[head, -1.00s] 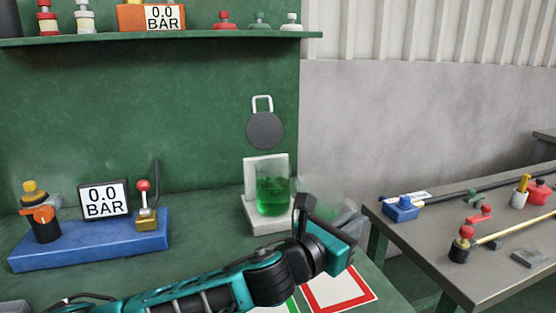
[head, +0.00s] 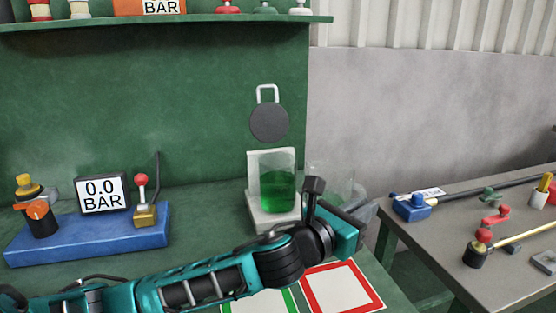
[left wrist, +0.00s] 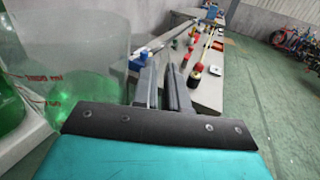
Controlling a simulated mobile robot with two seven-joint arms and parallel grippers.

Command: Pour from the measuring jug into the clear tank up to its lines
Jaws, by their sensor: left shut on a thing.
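The clear tank (head: 279,188) stands on a white stand (head: 258,218) against the green back panel and holds green liquid to over half its height. The measuring jug (head: 328,177) is see-through and just right of the tank, partly hidden by my left wrist. In the left wrist view the jug (left wrist: 95,50) is large, with a red 1000 ml mark and some green liquid low in it. My left gripper (left wrist: 165,88) is shut on the jug; the grip itself is hard to see. I cannot tell the jug's exact tilt. My right gripper is not in view.
A blue base (head: 90,238) with a pressure display (head: 102,194) and a lever is on the left. Red-bordered (head: 340,288) and green-bordered mats lie in front. A grey side table (head: 440,236) with valves and rods stands right, beyond a gap.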

